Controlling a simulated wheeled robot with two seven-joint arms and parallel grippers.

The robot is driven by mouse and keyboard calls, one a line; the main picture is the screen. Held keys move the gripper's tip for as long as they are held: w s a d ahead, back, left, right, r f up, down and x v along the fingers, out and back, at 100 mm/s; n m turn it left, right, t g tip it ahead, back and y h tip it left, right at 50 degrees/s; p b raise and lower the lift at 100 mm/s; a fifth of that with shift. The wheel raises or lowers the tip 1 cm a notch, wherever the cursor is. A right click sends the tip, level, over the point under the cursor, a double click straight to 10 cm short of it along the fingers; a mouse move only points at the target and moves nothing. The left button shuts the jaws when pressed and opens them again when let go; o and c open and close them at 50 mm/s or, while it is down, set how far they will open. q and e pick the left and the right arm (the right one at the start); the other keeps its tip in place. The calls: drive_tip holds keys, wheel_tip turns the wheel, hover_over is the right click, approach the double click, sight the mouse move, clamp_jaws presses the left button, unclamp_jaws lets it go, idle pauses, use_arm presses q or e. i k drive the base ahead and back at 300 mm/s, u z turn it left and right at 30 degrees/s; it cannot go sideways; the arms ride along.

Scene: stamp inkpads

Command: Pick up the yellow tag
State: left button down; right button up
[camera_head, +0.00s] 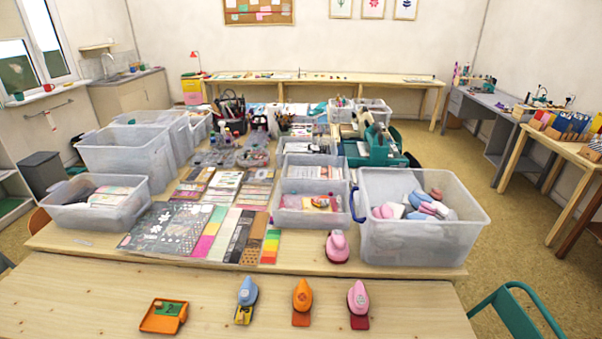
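On the near wooden table a blue punch-shaped stamp (248,291) stands over a flat yellow piece (243,315) with dark marks, which looks like the yellow tag. The stamp hides its far end. An orange stamp (302,294) stands over an orange flat piece (301,319), and a pink stamp (358,297) over a dark red one (359,322). To the left an open orange inkpad case (158,324) holds a green piece (169,308) marked 2. Neither of my grippers is in view.
A pink stamp (337,247) stands on the table behind, left of a clear bin (425,240) of pink, white and blue items. Patterned paper sheets (215,234) and more clear bins fill that table. A green chair (515,312) is at right. The near table is otherwise clear.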

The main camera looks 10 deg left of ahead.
sight(243, 314)
drive_tip(key=k, duration=1.35)
drive_tip(key=z, duration=0.2)
drive_tip(key=i, duration=0.9)
drive_tip(key=z, duration=0.35)
